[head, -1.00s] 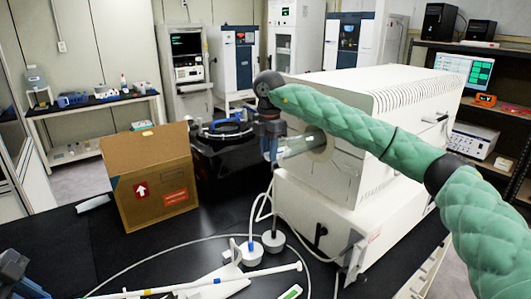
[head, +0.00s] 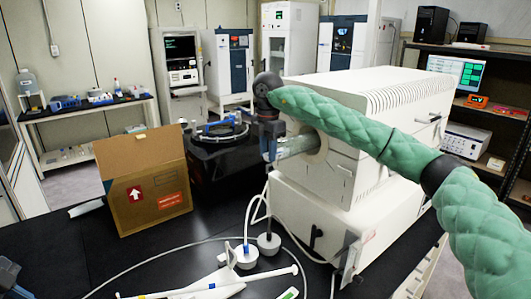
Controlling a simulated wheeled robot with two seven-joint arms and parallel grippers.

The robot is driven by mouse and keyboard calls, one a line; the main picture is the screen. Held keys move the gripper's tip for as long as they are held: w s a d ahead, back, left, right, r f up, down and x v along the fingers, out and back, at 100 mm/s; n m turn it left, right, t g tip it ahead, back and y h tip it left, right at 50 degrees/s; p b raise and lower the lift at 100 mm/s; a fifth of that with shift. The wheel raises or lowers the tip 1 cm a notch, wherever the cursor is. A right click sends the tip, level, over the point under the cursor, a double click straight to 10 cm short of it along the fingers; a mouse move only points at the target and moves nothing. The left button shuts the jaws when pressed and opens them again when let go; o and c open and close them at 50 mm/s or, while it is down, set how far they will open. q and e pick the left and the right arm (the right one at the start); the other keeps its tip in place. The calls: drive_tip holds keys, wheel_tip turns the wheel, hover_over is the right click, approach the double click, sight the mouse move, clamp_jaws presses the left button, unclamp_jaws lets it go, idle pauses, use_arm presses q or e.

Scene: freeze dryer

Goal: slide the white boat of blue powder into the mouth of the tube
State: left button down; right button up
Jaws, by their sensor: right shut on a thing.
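The clear tube (head: 298,146) sticks out to the left from the round port of the white furnace (head: 345,165). My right gripper (head: 268,156) points down at the tube's open left end, with its arm reaching in from the right across the furnace front. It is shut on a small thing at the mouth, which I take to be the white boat. The boat's outline and the blue powder are hidden or too small to make out, and I cannot tell how deep the boat sits. My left gripper (head: 8,275) is only partly in view at the lower left corner.
An open cardboard box (head: 148,195) stands left of a black device (head: 215,160). The table's left part is mostly clear.

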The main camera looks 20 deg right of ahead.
use_arm(q)
drive_tip(key=shift+f+b, duration=0.3)
drive_tip(key=shift+f, duration=0.05)
use_arm(e)
drive_tip(key=shift+w+d, duration=0.2)
drive_tip(key=shift+d, duration=0.3)
drive_tip(key=shift+w+d, duration=0.2)
drive_tip(key=shift+d, duration=0.3)
drive_tip(key=o, duration=0.9)
drive_tip(key=shift+f, duration=0.1)
use_arm(q)
drive_tip(key=shift+r+p, duration=0.4)
drive_tip(key=shift+p, duration=0.05)
use_arm(e)
drive_tip(key=shift+r, duration=1.45)
drive_tip(key=shift+a+r, duration=0.1)
use_arm(q)
drive_tip(key=shift+r+p, duration=0.65)
drive_tip(key=shift+r, duration=0.05)
use_arm(e)
drive_tip(key=shift+s+a+r, duration=0.2)
drive_tip(key=shift+a+r, duration=0.25)
drive_tip(key=shift+r, duration=0.35)
drive_tip(key=shift+s+a+r, duration=0.2)
drive_tip(key=shift+a+r, duration=0.25)
drive_tip(key=shift+r, duration=0.35)
drive_tip(key=shift+s+a+r, duration=0.2)
drive_tip(key=shift+a+r, duration=0.25)
drive_tip(key=shift+r, duration=0.35)
